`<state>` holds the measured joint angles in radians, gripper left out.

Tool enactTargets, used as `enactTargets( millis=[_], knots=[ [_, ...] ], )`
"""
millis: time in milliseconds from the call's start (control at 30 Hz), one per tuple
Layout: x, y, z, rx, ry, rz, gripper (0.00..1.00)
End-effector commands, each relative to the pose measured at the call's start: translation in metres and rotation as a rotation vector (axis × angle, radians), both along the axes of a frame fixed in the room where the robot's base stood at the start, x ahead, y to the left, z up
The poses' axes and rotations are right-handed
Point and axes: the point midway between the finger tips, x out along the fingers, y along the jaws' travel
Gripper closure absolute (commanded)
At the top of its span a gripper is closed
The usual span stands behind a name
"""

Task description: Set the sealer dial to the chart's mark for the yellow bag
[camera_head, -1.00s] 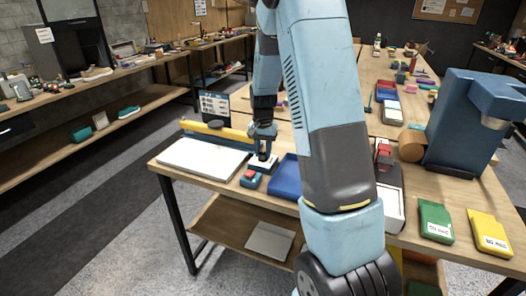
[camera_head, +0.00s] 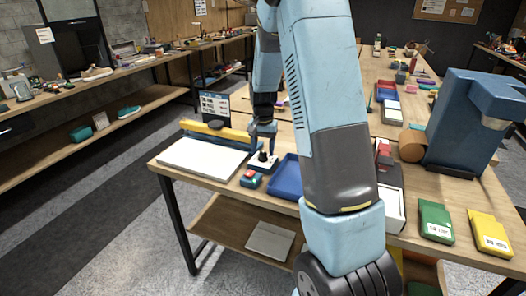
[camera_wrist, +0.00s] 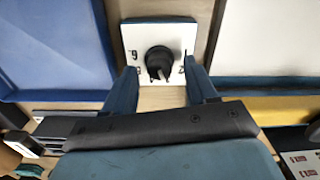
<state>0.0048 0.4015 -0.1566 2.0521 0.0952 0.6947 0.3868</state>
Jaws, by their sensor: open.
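The dial is a black knob (camera_head: 263,156) on a white plate (camera_head: 261,166) at the table's front. In the wrist view the knob (camera_wrist: 159,61) has a pale pointer line aimed toward the picture's bottom. The small printed marks around it are not clearly readable. My gripper (camera_head: 264,133) is above the dial, and in the wrist view its open fingers (camera_wrist: 160,70) stand apart on either side of the knob, holding nothing. The chart (camera_head: 215,106) stands behind the sealer (camera_head: 222,138); its print is too small to read. The yellow bag (camera_head: 490,233) lies at the far right.
A box with a red button (camera_head: 250,179) sits in front of the dial plate. A blue tray (camera_head: 286,180) is close on its right. A white slab (camera_head: 200,159) lies left. A green bag (camera_head: 435,221) and a large blue machine (camera_head: 466,125) are at the right.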

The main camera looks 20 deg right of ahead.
Motion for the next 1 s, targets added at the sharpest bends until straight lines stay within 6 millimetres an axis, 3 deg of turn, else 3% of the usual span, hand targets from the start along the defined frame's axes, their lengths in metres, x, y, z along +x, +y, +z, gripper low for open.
enactTargets(
  millis=[400, 600, 1000],
  knots=[
    [0.001, 0.000, 0.080, 0.000, -0.004, 0.000, 0.43],
    [0.001, 0.000, 0.110, 0.000, -0.001, 0.000, 0.43],
    [0.000, 0.000, 0.126, 0.001, 0.001, -0.001, 0.43]
  ],
)
